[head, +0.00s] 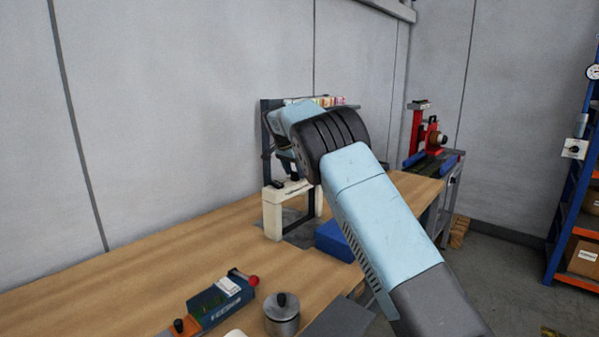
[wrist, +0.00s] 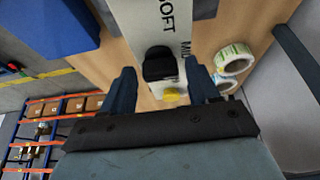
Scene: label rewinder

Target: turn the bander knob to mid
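The bander (head: 273,216) is a white arch-shaped unit on the wooden bench in the head view. Its white top panel (wrist: 166,15) fills the upper middle of the wrist view, with the printed words "SOFT" and part of "MID". The black bander knob (wrist: 159,67) sits on this panel beside the lettering. My gripper (wrist: 160,72) is open, with one dark finger on each side of the knob and a visible gap to each. In the head view my gripper is mostly hidden by my arm, just above the bander. The knob's exact pointer direction is unclear.
A small yellow piece (wrist: 174,95) and label rolls (wrist: 234,58) lie near the knob in the wrist view. A blue block (head: 336,240) stands right of the bander. A blue device (head: 210,306) and a metal canister (head: 282,314) are in front. Bare bench lies left.

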